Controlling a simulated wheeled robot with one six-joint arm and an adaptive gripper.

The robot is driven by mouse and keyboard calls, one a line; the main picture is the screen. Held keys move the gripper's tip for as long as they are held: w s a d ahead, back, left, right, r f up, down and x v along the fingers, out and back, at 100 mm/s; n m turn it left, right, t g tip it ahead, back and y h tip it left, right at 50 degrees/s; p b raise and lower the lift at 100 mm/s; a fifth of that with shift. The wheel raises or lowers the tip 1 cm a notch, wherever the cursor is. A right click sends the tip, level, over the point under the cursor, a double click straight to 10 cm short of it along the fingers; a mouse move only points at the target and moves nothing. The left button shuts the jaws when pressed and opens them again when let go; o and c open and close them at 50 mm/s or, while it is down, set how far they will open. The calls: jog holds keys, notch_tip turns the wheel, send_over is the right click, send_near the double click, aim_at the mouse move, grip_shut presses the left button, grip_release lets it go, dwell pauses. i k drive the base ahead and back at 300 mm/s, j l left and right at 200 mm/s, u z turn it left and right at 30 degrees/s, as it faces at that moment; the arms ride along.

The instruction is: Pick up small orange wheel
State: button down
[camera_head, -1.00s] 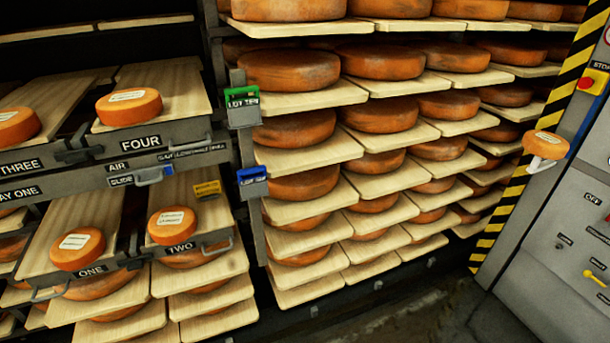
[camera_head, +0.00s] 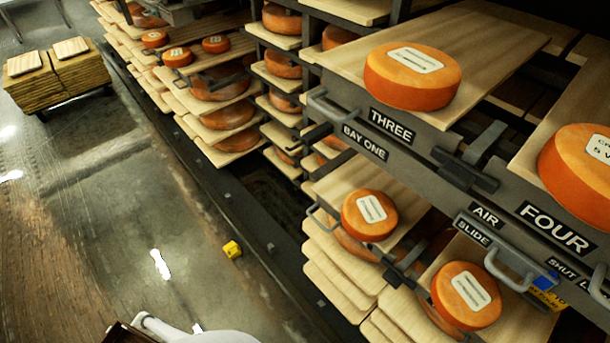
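Several small orange wheels with white labels are in view. One wheel (camera_head: 395,88) lies on the board above the THREE sign, and another (camera_head: 575,175) is by the FOUR sign at the right edge, partly cut off. Two more, a left one (camera_head: 357,222) and a right one (camera_head: 450,300), sit lower down on boards. Three small wheels, a rear one (camera_head: 155,40), a front one (camera_head: 177,58) and a right one (camera_head: 215,44), sit on a farther shelf. My gripper is not in view; a white part, probably of my arm, shows at the bottom.
Racks of boards with larger wheels (camera_head: 218,85) fill the centre and right. Metal handles (camera_head: 515,275) and a dark latch (camera_head: 470,160) stick out from the drawer fronts. A stack of boards (camera_head: 60,85) stands back left. A small yellow block (camera_head: 232,249) lies near the floor rail; the left floor is mostly open.

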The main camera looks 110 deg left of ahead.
aim_at(369, 215)
jog(key=u, duration=2.1)
jog(key=z, duration=4.05)
jog(key=u, duration=3.8)
